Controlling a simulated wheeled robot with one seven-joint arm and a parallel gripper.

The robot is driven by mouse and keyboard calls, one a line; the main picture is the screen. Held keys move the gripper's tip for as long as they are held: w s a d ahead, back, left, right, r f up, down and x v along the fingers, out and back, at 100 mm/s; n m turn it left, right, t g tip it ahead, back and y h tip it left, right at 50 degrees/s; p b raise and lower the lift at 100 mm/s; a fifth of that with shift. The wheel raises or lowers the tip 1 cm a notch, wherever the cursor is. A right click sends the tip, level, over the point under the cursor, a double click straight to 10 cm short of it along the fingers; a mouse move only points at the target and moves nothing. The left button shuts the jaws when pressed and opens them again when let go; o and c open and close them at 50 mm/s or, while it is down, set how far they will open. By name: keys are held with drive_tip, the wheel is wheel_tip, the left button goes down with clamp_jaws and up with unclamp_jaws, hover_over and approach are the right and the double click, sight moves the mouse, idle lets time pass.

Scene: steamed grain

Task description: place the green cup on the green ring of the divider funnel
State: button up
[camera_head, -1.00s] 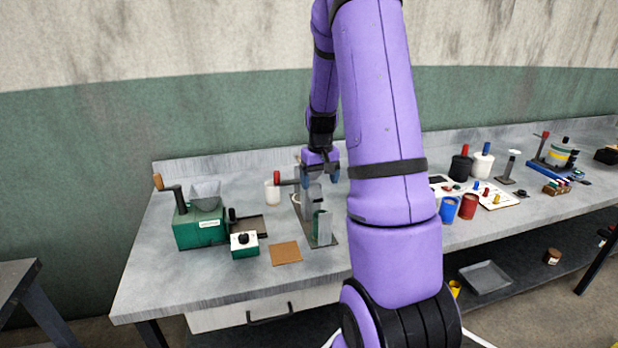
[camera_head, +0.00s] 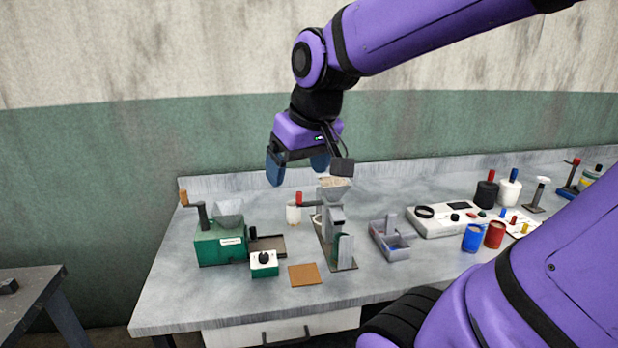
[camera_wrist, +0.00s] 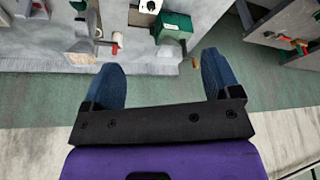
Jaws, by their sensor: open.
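The divider funnel (camera_head: 334,214) is a grey upright device on a flat dark base, with a flared hopper (camera_head: 334,193) holding tan grain at its top. A small green cup-like piece (camera_head: 345,250) stands at the front of its base, by the right side. I cannot make out a separate green ring, or whether the cup rests on one. My gripper (camera_head: 298,164) is in the air above and left of the hopper, open and empty, pointing down. Its blue fingers show wide apart in the wrist view (camera_wrist: 163,85), with nothing between them.
A green hand mill (camera_head: 221,245) and a green-white knob box (camera_head: 264,263) stand left. A grey divided tray (camera_head: 387,243) and a white panel (camera_head: 450,220) are right. A brown mat (camera_head: 304,274) lies in front.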

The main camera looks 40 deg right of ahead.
drive_tip(key=s+a+r+n+t, duration=0.1)
drive_tip(key=s+a, duration=0.2)
drive_tip(key=s, duration=0.3)
drive_tip(key=shift+s+a, duration=0.4)
